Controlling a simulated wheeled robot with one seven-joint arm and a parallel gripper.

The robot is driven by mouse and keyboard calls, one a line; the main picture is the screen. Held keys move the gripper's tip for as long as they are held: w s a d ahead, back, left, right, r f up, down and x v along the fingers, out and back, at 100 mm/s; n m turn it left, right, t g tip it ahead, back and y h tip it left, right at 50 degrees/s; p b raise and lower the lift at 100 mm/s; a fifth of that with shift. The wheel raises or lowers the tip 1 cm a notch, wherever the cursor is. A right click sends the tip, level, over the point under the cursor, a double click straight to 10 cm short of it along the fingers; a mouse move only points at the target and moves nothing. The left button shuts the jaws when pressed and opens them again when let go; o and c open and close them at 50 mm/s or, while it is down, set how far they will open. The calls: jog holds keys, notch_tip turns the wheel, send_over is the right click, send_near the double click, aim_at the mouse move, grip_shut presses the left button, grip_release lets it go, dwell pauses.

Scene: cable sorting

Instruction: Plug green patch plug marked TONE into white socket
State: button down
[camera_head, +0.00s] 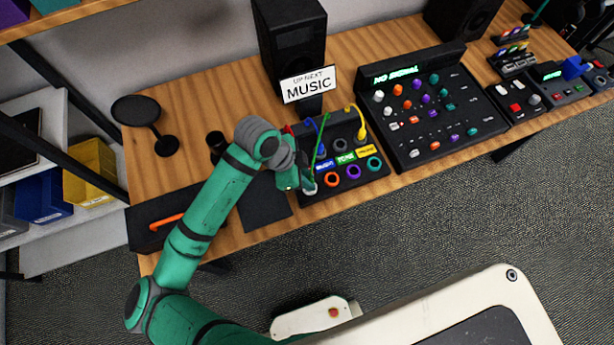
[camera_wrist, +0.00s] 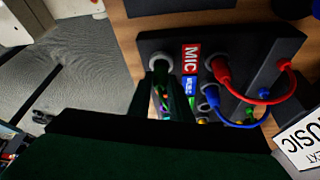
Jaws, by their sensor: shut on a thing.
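The black patch box (camera_head: 341,187) has coloured ring sockets along its front and name labels behind them, one green and reading TONE. My gripper (camera_head: 303,184) is at the box's front left corner, shut on the green plug, whose body is mostly hidden by the fingers. Its green cable (camera_head: 318,152) rises from there towards the back of the box. The white socket (camera_head: 311,190) shows beside the fingertips; in the wrist view it is the pale ring (camera_wrist: 162,60) right at the fingertips (camera_wrist: 172,76). I cannot tell whether the plug sits in it.
A red plug (camera_wrist: 220,70) and a blue plug (camera_wrist: 211,96) with arched cables stand near the MIC label (camera_wrist: 191,59). A mixer (camera_head: 430,110) and a MUSIC sign (camera_head: 308,85) are close by.

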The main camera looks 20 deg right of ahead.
jog(key=shift+f, duration=0.3)
dwell(0.6)
jog(key=c, duration=1)
grip_release()
jog(key=shift+c, duration=0.2)
jog(key=shift+r, duration=3.55)
